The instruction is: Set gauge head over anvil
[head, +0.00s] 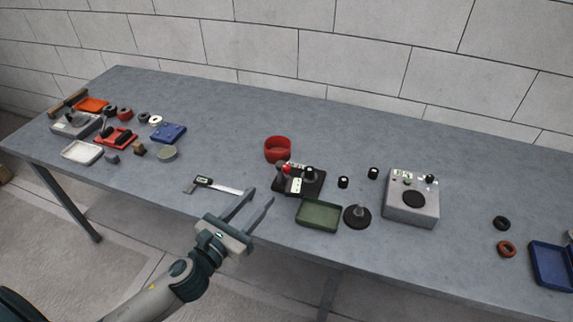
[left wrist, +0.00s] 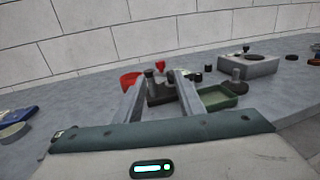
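A dark gauge stand (head: 298,181) with a red-topped part, a black knob and a white label stands mid-table; I cannot clearly tell its gauge head from its anvil. It also shows in the left wrist view (left wrist: 161,91), between and beyond my fingers. A round black base with a short post (head: 357,216) stands to its right, near the front edge. My left gripper (head: 262,195) is open and empty, to the left of and nearer than the stand, with a clear gap between them. My right gripper is in neither view.
A green tray (head: 318,214) sits just in front of the stand, and a red bowl (head: 278,149) behind it. A caliper (head: 216,185) lies left of my gripper. A grey box instrument (head: 411,198) stands right. Several small parts and trays crowd the far left.

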